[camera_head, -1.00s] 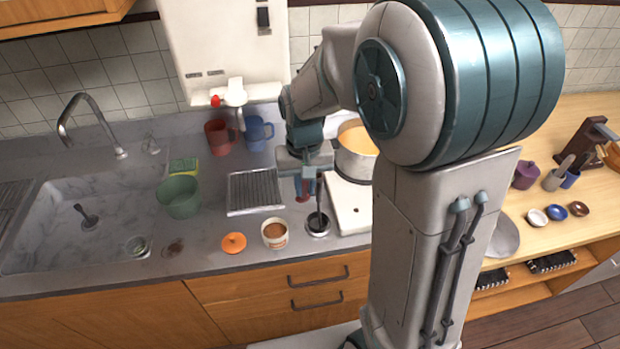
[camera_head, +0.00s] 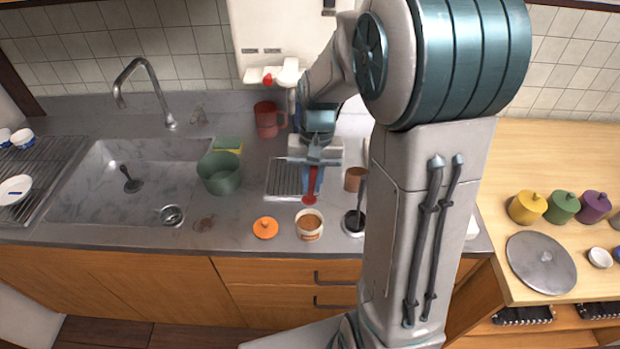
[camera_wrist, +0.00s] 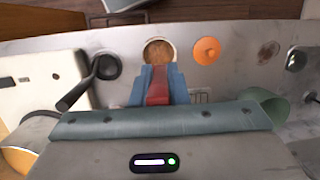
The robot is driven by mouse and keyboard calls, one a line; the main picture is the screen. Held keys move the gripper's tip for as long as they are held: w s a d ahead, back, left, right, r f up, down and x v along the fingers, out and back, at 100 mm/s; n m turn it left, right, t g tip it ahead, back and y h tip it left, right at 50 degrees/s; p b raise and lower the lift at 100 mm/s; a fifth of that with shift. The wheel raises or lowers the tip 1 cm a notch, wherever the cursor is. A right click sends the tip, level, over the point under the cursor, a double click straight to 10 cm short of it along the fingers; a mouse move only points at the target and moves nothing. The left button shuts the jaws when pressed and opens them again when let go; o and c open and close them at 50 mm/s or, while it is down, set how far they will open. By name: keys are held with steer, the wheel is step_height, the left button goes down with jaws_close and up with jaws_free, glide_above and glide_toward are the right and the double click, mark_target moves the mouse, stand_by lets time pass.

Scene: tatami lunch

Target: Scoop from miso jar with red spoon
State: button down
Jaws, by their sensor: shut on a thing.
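The miso jar (camera_head: 309,230) is a small pale open tub with brown miso inside, on the counter near its front edge. It also shows in the wrist view (camera_wrist: 158,51), straight beyond the fingertips. Its orange lid (camera_head: 265,228) lies on the counter to its left. My gripper (camera_head: 313,180) is shut on the red spoon (camera_head: 310,199), just behind the jar. In the wrist view the red spoon (camera_wrist: 157,90) sits between the blue fingers (camera_wrist: 158,84). The spoon's low end appears just short of the jar; its exact height is unclear.
A black ladle (camera_head: 354,222) stands in a round holder close right of the jar. A brown cup (camera_head: 354,180) is behind it. A drain rack (camera_head: 284,180), green pot (camera_head: 219,173) and red mug (camera_head: 267,120) are left and behind. The sink (camera_head: 95,190) is further left.

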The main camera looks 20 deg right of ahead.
step_height(320, 180, down, 10)
steer(key=b, duration=0.7)
steer(key=shift+f, duration=0.2)
steer(key=shift+w+a, duration=0.1)
steer(key=shift+a, duration=0.05)
stand_by(0.3)
steer(key=shift+d, duration=0.3)
steer(key=shift+a, duration=0.15)
stand_by(0.8)
steer(key=shift+r+p, duration=3.2)
steer(key=shift+r, duration=1.1)
